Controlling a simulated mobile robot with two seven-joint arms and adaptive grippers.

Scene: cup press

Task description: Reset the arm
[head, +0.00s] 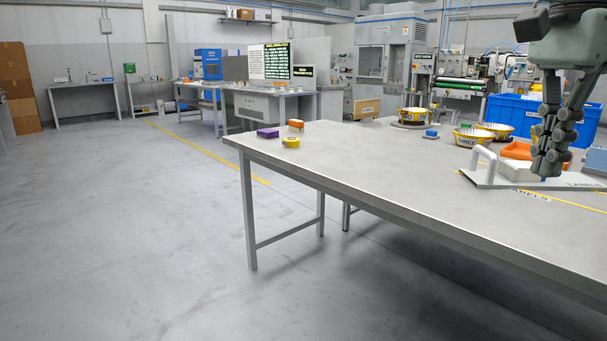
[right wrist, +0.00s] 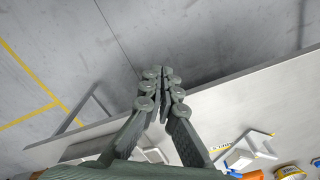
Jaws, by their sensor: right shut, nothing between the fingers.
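My right gripper (head: 549,165) hangs fingers down over the right part of the grey table (head: 400,180), above a white board with a handle (head: 487,165). Its fingers are together and hold nothing. In the right wrist view the right gripper (right wrist: 161,75) shows with its fingertips together near the table's edge, the floor beyond them. Part of the white board is hidden behind the fingers in the head view. My left gripper is in neither view.
Yellow bowls (head: 467,137) and a blue crate (head: 512,115) stand at the table's back right. An orange tray (head: 517,151) lies behind the gripper. Purple (head: 268,133), orange (head: 296,124) and yellow (head: 291,142) items sit at the left end. The table's middle and front are clear.

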